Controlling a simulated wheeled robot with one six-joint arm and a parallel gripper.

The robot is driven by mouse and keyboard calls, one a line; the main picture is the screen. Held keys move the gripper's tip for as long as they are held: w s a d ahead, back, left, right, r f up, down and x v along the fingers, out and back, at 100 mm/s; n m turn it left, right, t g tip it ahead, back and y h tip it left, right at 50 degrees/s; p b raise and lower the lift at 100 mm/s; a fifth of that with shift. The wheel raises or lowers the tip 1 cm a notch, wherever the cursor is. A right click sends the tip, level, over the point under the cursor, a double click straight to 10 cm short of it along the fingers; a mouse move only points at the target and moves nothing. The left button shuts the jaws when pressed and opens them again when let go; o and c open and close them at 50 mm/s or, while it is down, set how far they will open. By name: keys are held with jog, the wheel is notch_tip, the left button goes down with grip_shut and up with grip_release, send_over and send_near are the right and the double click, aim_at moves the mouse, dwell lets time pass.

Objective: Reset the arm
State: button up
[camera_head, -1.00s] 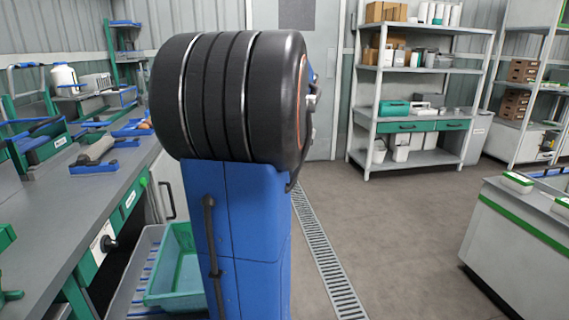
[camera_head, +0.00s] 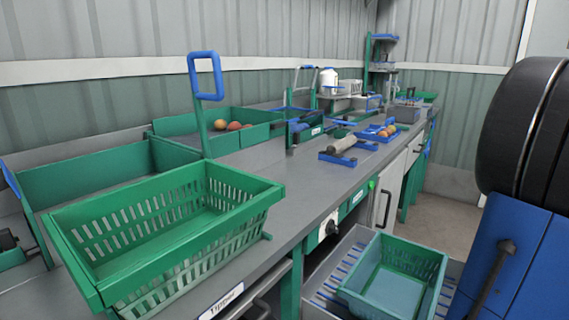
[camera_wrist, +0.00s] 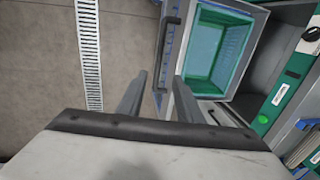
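My gripper (camera_wrist: 160,76) shows in the wrist view, its two grey fingers spread apart with nothing between them. It is open and empty. Beyond the fingertips the wrist view shows the concrete floor and a green crate. In the head view my gripper is out of the picture, so the arm's full pose is hidden.
A bench (camera_head: 330,180) carries a slotted green basket (camera_head: 170,225), blue trays with tomatoes (camera_head: 380,131) and tools. Floor with a drain grate (camera_wrist: 89,50) is open.

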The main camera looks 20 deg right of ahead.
jog(key=w+a+f+n+h, duration=0.15)
jog(key=w+a, duration=0.35)
jog(key=a, duration=0.5)
jog(key=w+a+f+n, duration=0.3)
jog(key=w+a, duration=0.2)
jog(key=a, duration=0.6)
jog(key=s+a+f+n+t, duration=0.1)
jog(key=s+a+f+n, duration=0.1)
jog(key=a, duration=0.5)
jog(key=s+a+f+n+t, duration=0.1)
jog(key=a+f+n, duration=0.1)
jog(key=a+f, duration=0.2)
jog(key=s+a+f+n+t, duration=0.1)
jog(key=a+f, duration=0.3)
jog(key=a, duration=0.6)
jog(key=shift+s+a+n, duration=0.15)
jog(key=shift+s+n, duration=0.3)
jog(key=shift+s, duration=0.4)
